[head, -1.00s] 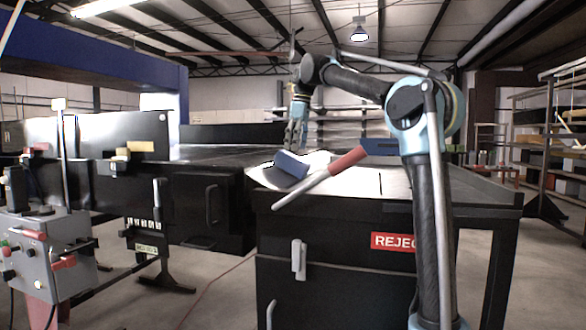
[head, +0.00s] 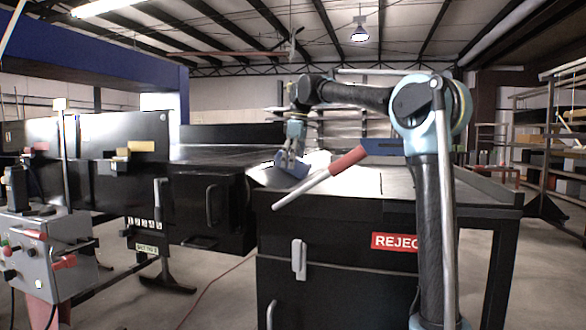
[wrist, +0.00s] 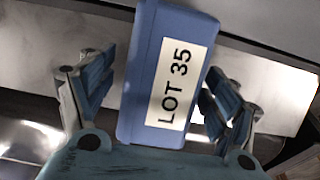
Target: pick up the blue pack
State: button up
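The blue pack (wrist: 138,75) carries a white label reading "LOT 35" and lies between the two fingers of my gripper (wrist: 155,90) in the wrist view. A gap shows between the pack and each finger, so the gripper is open around it. In the head view the pack (head: 297,169) sits tilted at the left end of the reject table, and my gripper (head: 291,154) is down at it, its fingers partly covering the pack.
The black reject table (head: 340,228) has a red "REJECT" sign, partly hidden by my arm. A lever with a red grip (head: 347,160) sticks out at its front, close to the pack. The dark conveyor (head: 215,153) lies to the left. The table's metal top is clear at right.

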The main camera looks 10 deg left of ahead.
jog(key=c, duration=1.4)
